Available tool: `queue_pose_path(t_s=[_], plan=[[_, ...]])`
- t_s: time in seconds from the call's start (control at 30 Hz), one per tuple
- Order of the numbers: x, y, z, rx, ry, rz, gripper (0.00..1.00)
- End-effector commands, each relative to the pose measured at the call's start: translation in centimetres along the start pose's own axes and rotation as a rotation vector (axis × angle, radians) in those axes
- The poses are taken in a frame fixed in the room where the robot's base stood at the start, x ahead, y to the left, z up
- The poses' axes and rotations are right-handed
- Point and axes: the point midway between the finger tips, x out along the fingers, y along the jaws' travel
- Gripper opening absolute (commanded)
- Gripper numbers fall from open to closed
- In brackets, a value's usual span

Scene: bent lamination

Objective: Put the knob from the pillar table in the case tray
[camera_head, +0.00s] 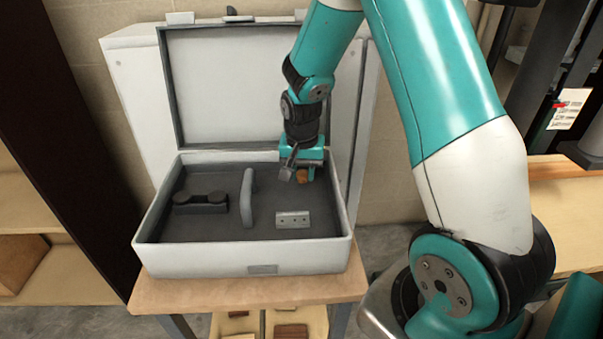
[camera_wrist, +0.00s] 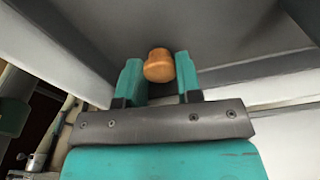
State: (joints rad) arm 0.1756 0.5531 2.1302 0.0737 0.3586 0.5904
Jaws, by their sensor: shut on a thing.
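The knob (camera_wrist: 158,66) is a small, round orange-brown wooden piece. My gripper (camera_wrist: 160,78) is shut on it, with the knob between the two teal fingers in the wrist view. In the head view my gripper (camera_head: 302,176) is over the back right part of the open case, and the knob (camera_head: 301,175) shows at its fingertips. The case tray (camera_head: 252,256) is a light grey box with a dark grey inside and its lid (camera_head: 240,85) raised at the back. Whether the knob touches the tray floor cannot be told.
Inside the tray are a dark double-ended piece (camera_head: 201,201) at left, an upright grey divider (camera_head: 248,197) in the middle and a small metal plate (camera_head: 293,219) at front right. The case stands on a wooden table (camera_head: 190,296). A wooden shelf (camera_head: 60,285) is at left.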

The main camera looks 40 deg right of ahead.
Motion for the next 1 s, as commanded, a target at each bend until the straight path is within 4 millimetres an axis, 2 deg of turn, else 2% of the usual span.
queue_pose_path(t_s=[0.1,0.43,0.47,0.5,0.57,0.83,1.0], plan=[[0.9,0.0,0.1,0.0,0.0,0.0,0.11],[1.2,0.0,0.2,0.0,0.0,0.0,0.11],[1.2,0.0,0.1,0.0,0.001,-0.001,0.37],[1.1,0.0,0.1,0.0,0.001,-0.001,0.46],[1.1,0.0,0.1,0.0,0.001,-0.001,0.58],[1.0,0.0,0.1,0.0,0.001,-0.001,0.58],[-0.7,-0.1,0.0,0.0,0.005,-0.003,0.58]])
